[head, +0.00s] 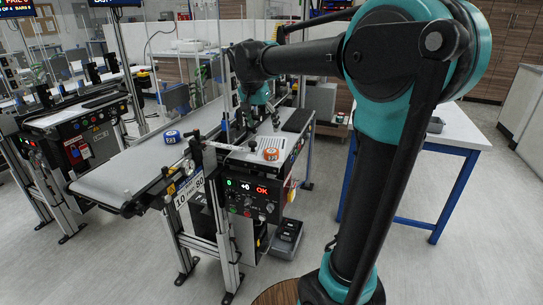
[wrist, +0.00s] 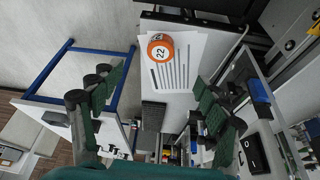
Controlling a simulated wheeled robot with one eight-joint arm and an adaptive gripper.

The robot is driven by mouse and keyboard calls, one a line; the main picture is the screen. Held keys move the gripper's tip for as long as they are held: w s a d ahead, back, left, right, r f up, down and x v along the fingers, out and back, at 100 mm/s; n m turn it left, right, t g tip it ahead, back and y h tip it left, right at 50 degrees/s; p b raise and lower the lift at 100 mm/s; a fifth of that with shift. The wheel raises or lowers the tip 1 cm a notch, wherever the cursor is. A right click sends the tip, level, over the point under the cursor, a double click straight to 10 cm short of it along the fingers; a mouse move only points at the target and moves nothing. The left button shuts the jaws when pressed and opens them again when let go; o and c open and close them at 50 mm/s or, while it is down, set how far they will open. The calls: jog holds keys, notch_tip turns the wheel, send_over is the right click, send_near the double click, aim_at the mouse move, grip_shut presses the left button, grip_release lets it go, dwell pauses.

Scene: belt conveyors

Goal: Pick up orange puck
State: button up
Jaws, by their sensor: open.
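In the wrist view the puck (wrist: 160,50), marked 22, lies at the far end of the paper (wrist: 184,82), near the upper middle. My gripper (head: 262,116) is above the table's back part, behind and left of the puck in the head view. In the wrist view its two dark green fingers (wrist: 158,94) are spread wide with nothing between them. The puck is apart from the fingers and fully visible.
A blue puck (head: 172,136) sits on the grey conveyor belt (head: 125,172) left of the table. A dark pad (head: 298,120) lies on the table near my gripper. A control panel (head: 254,190) is below the table's front edge. A blue-legged table (head: 460,130) stands right.

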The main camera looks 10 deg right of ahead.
jog(key=w+a+r, duration=0.1)
jog(key=r, duration=0.1)
send_over(271, 151)
jog(key=s+a, duration=0.2)
jog(key=shift+m, duration=0.3)
jog(key=f, duration=1.1)
jog(key=shift+w, duration=0.2)
jog(key=shift+s+d+x, duration=0.15)
jog(key=shift+x, duration=1.2)
jog(key=shift+s+d+x, duration=0.1)
jog(key=shift+d+x, duration=0.05)
jog(key=shift+x, duration=1.2)
jog(key=c, duration=1.3)
jog(key=shift+r, duration=0.1)
